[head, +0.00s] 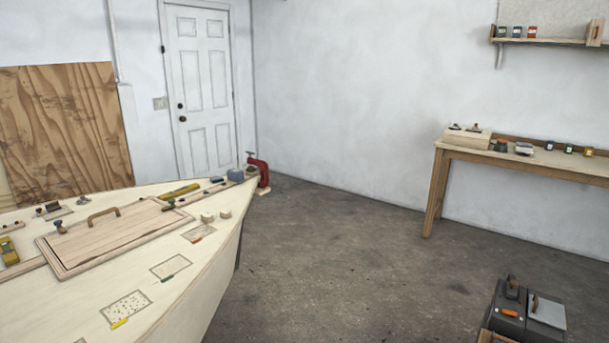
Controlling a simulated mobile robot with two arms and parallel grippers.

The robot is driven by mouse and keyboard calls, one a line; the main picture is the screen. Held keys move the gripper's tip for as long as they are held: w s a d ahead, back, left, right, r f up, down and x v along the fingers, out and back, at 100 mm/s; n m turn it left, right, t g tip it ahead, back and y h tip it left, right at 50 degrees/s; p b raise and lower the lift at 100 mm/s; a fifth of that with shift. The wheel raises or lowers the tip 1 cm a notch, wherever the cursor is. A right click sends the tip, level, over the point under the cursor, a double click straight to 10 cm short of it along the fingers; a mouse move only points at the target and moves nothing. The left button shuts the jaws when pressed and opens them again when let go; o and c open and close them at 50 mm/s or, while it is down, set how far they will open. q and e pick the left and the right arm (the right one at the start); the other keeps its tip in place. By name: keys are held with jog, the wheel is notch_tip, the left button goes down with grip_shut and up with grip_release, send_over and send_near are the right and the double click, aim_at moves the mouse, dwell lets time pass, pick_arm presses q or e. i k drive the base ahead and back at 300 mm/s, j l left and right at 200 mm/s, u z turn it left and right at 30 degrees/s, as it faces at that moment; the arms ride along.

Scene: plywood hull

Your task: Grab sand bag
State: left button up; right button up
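I cannot make out a sand bag for certain in the head view. A small blue-grey block-like item (236,175) sits near the tip of the plywood hull (205,285), beside a red clamp (262,172). It is too small to tell what it is. Neither of my grippers shows in this view.
The hull deck at left carries a hatch board with a handle (102,217), a yellow tool (180,190) and sanding sheets (127,308). A wooden workbench (530,161) stands against the right wall. Dark cases (508,310) sit at lower right. The middle floor (345,260) is clear.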

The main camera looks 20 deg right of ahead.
aim_at(234, 174)
jog(key=z, duration=0.2)
jog(key=u, duration=0.4)
jog(key=i+l+u, duration=0.45)
jog(key=i+l, duration=0.2)
jog(key=i+l+u, duration=0.25)
jog(key=l, duration=0.25)
